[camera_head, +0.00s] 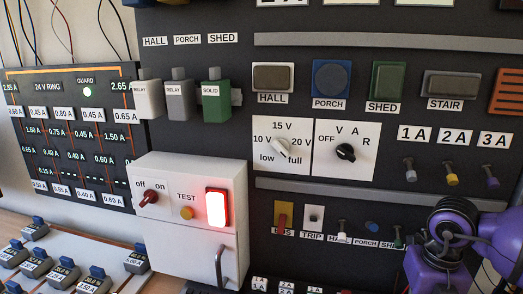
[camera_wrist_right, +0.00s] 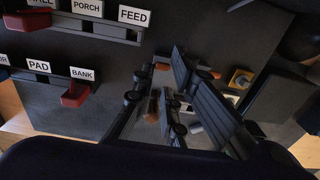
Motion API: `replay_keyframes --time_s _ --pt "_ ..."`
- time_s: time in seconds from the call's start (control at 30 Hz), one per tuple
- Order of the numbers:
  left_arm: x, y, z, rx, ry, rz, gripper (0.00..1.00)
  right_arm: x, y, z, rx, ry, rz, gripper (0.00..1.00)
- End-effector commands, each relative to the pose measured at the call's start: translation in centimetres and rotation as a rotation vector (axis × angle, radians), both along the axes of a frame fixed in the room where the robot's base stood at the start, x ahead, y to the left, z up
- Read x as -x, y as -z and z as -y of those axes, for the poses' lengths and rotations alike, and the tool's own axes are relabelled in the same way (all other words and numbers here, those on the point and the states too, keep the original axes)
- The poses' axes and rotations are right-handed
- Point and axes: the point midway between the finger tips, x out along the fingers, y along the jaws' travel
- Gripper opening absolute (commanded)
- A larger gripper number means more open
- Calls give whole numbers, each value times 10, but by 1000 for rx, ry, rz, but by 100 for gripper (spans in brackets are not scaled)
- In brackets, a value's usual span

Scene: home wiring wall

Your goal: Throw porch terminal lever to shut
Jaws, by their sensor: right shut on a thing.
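My right gripper (camera_wrist_right: 165,95) shows in the right wrist view, its dark fingers reaching toward the grey panel. It is shut on what looks like an orange lever (camera_wrist_right: 152,107), partly hidden by the fingers. More orange parts (camera_wrist_right: 162,66) show close by. I cannot read a label there, so I cannot tell whether this is the porch terminal lever, or its position. A PORCH label (camera_wrist_right: 87,6) sits at the upper left of that view. In the head view my purple right arm comes in at the lower right; its gripper is out of sight. My left gripper is in neither view.
In the wrist view a red lever (camera_wrist_right: 75,95) sits under BANK, and a yellow-based knob (camera_wrist_right: 240,78) is right of the fingers. In the head view the white box (camera_head: 185,235) with a lit red switch (camera_head: 216,208) juts out from the wall.

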Motion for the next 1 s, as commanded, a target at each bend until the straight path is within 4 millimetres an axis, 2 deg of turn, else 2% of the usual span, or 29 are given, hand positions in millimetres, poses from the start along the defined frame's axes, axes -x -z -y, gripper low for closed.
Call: replay_keyframes --time_s 1.0 --pt "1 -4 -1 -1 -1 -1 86 12 -1 -3 0 -2 -9 0"
